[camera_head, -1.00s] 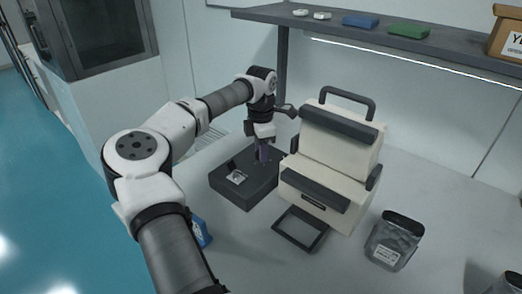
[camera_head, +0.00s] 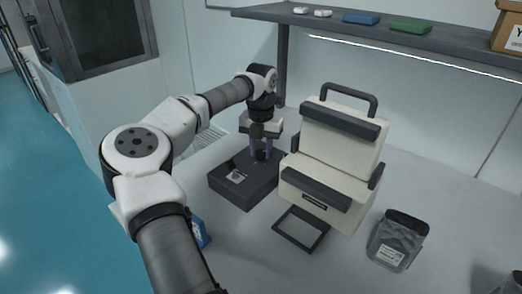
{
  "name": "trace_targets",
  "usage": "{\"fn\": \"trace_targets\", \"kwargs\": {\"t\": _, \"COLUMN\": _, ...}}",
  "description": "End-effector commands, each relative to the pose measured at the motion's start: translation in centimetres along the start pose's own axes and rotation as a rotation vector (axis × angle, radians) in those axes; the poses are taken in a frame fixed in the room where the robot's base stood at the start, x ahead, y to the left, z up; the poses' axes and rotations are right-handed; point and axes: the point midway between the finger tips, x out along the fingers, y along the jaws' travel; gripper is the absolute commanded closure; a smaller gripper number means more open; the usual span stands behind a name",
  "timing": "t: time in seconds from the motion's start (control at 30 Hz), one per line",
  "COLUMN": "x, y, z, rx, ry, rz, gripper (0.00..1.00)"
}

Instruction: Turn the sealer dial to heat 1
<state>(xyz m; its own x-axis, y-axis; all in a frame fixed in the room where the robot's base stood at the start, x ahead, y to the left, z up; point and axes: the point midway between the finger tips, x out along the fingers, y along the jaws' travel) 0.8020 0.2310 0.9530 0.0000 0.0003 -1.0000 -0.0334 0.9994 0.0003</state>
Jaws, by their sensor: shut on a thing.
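The sealer (camera_head: 327,170) is a cream machine with dark bars and a top handle, standing on the white table. To its left is a low dark box (camera_head: 240,188) with a small light plate (camera_head: 237,176) on its top. My gripper (camera_head: 260,154) points down over the back right part of that box, close to the sealer's left side. Its purple-toned fingers are shut on a small dark knob (camera_head: 260,156), which looks like the dial. The dial's markings and pointer are too small to read.
A dark flat frame (camera_head: 301,229) lies in front of the sealer. A grey foil pouch (camera_head: 398,240) stands to the right. A blue item (camera_head: 201,232) is partly hidden behind my arm. A shelf (camera_head: 400,38) with boxes runs above the back.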

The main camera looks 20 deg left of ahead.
Motion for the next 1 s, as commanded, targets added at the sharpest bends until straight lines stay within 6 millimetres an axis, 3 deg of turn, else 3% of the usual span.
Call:
{"fn": "trace_targets", "kwargs": {"t": 0.5, "x": 0.0, "y": 0.03, "z": -0.01, "rx": -0.44, "ry": 0.0, "rz": 0.002, "gripper": 0.93}}
{"fn": "trace_targets", "kwargs": {"t": 1.0, "x": -0.02, "y": -0.02, "z": -0.01, "rx": -0.61, "ry": 0.001, "rz": 0.001, "gripper": 0.92}}
